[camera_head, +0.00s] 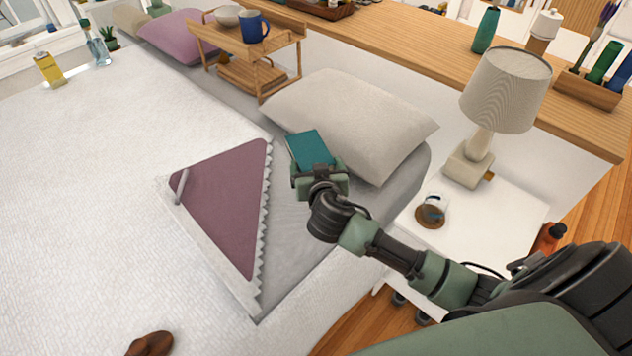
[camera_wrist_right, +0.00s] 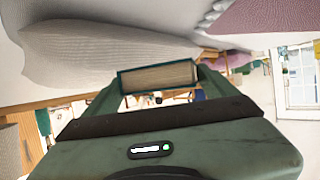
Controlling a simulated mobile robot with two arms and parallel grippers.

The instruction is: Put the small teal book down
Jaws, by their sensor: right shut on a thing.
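The small teal book (camera_head: 309,149) is held in my right gripper (camera_head: 318,176), near the grey pillow (camera_head: 345,117) on the bed (camera_head: 90,150). The right wrist view shows the book's page edge (camera_wrist_right: 158,77) between the fingers of my right gripper (camera_wrist_right: 158,95), which is shut on it. My left gripper is not in view.
A folded purple blanket (camera_head: 225,200) lies left of the gripper. The white nightstand (camera_head: 490,225) on the right holds a lamp (camera_head: 507,90) and a glass on a coaster (camera_head: 431,212). A wooden tray table (camera_head: 285,45) with a bowl and blue mug stands at the back.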

